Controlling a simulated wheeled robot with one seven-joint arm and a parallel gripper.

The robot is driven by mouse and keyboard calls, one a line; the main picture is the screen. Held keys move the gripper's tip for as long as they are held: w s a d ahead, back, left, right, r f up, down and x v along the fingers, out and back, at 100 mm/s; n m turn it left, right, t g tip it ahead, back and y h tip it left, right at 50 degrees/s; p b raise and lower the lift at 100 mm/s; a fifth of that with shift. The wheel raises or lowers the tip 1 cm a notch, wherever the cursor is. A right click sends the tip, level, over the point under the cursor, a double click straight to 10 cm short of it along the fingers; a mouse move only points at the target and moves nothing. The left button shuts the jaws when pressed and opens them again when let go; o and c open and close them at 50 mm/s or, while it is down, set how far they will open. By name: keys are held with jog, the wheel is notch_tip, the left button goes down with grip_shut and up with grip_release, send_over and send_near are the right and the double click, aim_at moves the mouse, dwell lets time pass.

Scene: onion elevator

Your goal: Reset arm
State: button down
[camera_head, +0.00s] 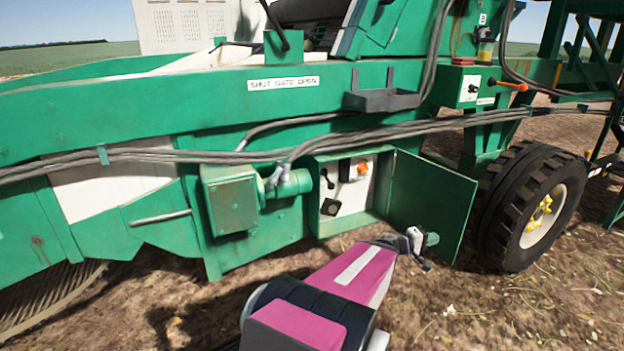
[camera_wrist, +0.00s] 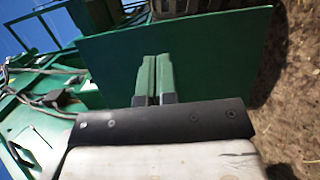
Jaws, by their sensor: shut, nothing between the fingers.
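My gripper (camera_head: 432,239) is at the end of my pink and black arm, low in front of the open green cabinet door (camera_head: 455,205). In the wrist view my gripper (camera_wrist: 156,62) shows two green fingers side by side, shut with nothing between them. The flat green door panel (camera_wrist: 225,55) lies behind the fingers in that view. I cannot tell whether the fingertips touch it.
The green machine (camera_head: 150,105) fills the width ahead. Its open control cabinet (camera_head: 318,215) has a white panel (camera_head: 350,197) with switches. A large black wheel (camera_head: 505,210) stands right of the door. Bare soil (camera_head: 480,310) lies in front.

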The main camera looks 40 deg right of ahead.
jog(key=w+a+f+t+y, duration=0.2)
jog(key=w+a+f+y, duration=0.15)
jog(key=w+a, duration=1)
jog(key=w+a+f+t+y, duration=0.3)
jog(key=w+a+y, duration=0.1)
jog(key=w+a, duration=0.95)
jog(key=w+a+n+y, duration=0.2)
jog(key=w+a+y, duration=0.1)
jog(key=a, duration=1.5)
jog(key=w+a+f+n+t+y, duration=0.1)
jog(key=a+y, duration=0.5)
jog(key=a, duration=1.3)
jog(key=w+n, duration=0.1)
jog(key=w, duration=0.1)
jog(key=shift+w+a+f, duration=0.2)
jog(key=shift+w+a, duration=0.05)
jog(key=shift+w, duration=0.15)
